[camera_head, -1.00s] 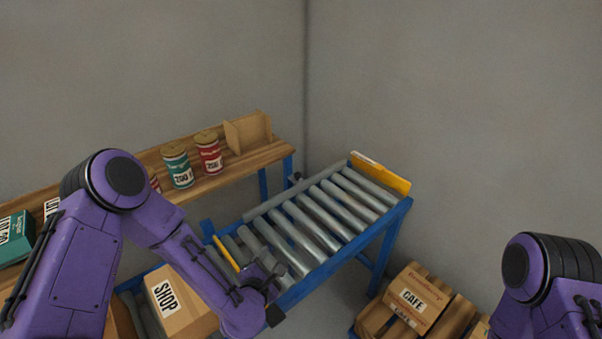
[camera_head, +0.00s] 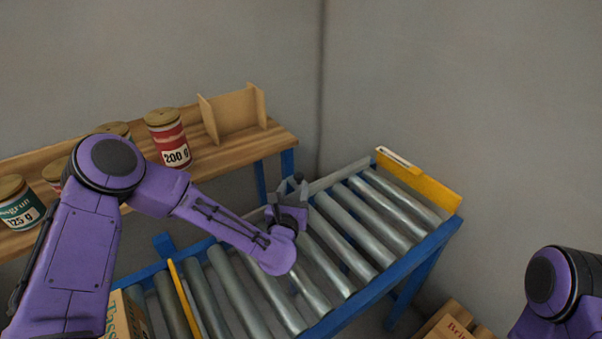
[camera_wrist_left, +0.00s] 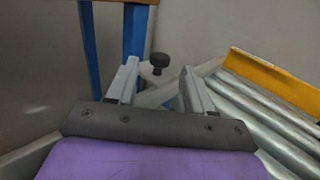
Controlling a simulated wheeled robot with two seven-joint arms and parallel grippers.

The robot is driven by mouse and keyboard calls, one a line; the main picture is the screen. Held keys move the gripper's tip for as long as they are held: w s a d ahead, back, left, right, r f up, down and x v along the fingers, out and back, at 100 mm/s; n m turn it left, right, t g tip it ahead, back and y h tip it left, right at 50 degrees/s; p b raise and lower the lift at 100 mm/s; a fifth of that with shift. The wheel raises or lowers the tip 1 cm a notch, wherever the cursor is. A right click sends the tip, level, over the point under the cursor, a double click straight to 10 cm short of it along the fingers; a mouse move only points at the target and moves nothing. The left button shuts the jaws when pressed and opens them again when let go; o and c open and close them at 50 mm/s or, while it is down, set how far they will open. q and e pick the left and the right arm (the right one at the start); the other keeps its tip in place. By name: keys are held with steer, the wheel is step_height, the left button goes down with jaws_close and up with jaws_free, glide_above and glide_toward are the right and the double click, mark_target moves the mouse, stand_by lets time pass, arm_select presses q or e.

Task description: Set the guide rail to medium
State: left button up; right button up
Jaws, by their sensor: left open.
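The guide rail (camera_head: 343,174) is a grey bar along the back edge of the roller conveyor. It also shows in the left wrist view (camera_wrist_left: 208,68), running behind my fingers. A black knob (camera_wrist_left: 159,63) on a short stem stands by the rail, between and beyond my fingertips in that view. My left gripper (camera_head: 289,187) is over the back edge of the conveyor, close to the rail. In the wrist view the left gripper (camera_wrist_left: 158,78) is open, its two fingers apart with nothing between them. In the head view the gripper partly hides the rail and knob. My right gripper is out of view.
The roller conveyor (camera_head: 345,232) has a blue frame and a yellow end stop (camera_head: 420,181). A yellow bar (camera_head: 183,300) crosses it near a carton (camera_head: 128,315). A wooden shelf (camera_head: 225,152) with cans stands behind. Grey walls close the corner.

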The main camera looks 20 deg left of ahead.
mark_target(299, 175)
arm_select(q)
steer(key=w, duration=0.7)
steer(key=shift+a+f+p, duration=0.3)
steer(key=shift+a+p, duration=0.05)
steer(key=shift+s+r, duration=0.3)
steer(key=shift+s, duration=0.05)
jaws_close()
steer(key=s+d+b, duration=0.1)
steer(key=d, duration=0.1)
steer(key=s+d+b, duration=0.1)
steer(key=s+d, duration=0.1)
steer(key=shift+s+d+f+b, duration=0.15)
steer(key=shift+f+b, duration=0.05)
steer(key=shift+b, duration=0.15)
steer(key=shift+s+d+r, duration=0.1)
steer(key=shift+s+d, duration=0.1)
steer(key=shift+d, duration=0.05)
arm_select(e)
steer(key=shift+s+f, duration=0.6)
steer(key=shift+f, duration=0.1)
arm_select(q)
jaws_free()
steer(key=shift+w, duration=0.1)
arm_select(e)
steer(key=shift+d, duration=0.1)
